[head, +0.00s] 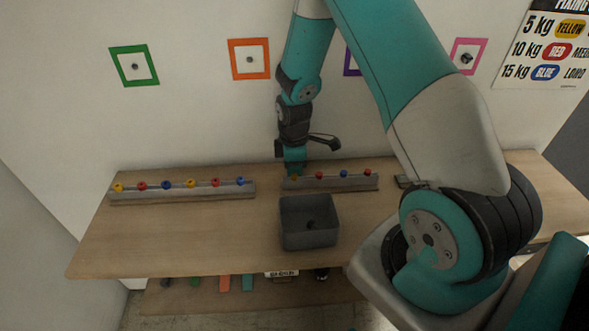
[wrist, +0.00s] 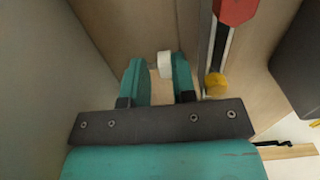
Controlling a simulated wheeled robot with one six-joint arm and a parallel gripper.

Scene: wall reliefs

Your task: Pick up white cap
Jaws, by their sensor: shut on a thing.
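In the head view my gripper (head: 294,172) points down at the left end of the right-hand rail (head: 335,185), at the back of the table. The white cap cannot be made out in the head view.
A left rail (head: 182,197) carries several yellow, red and blue knobs. A dark grey bin (head: 309,242) stands in front of my gripper on the wooden table (head: 170,245). Coloured frames, including an orange one (head: 249,42), hang on the wall. The table's front left is clear.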

